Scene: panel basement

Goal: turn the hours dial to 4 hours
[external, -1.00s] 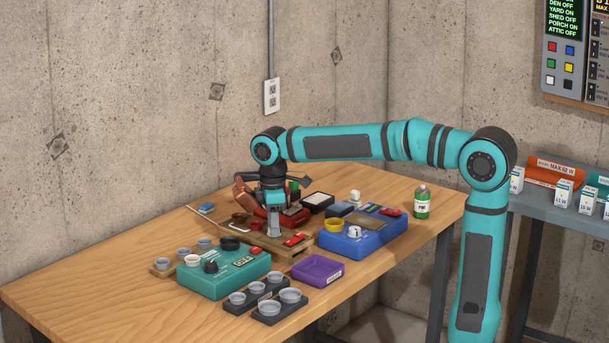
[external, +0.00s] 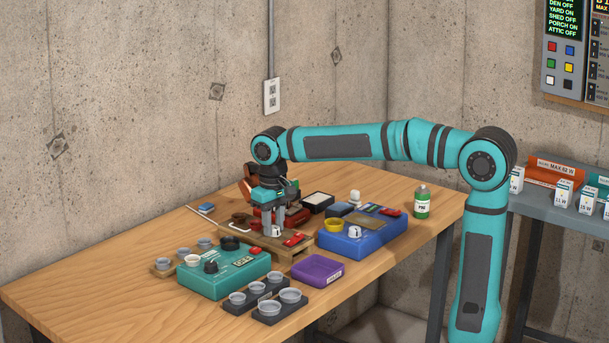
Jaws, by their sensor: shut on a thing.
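My gripper (external: 277,226) points straight down over a low wooden unit (external: 266,243) in the middle of the workbench. Its two grey fingers are shut on a small white dial (external: 276,231), one finger on each side. I take this to be the hours dial, but no label is readable. The dial's marks and pointer are too small to tell what it is set to. A second white knob (external: 355,232) stands on the blue box (external: 359,245) to the right, with nothing touching it.
A teal box (external: 224,273) with a black knob sits in front on the left, near dark trays of grey cups (external: 290,295). A purple tray (external: 317,271) lies in front on the right. A green bottle (external: 421,203) stands at the right. The workbench's left end is clear.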

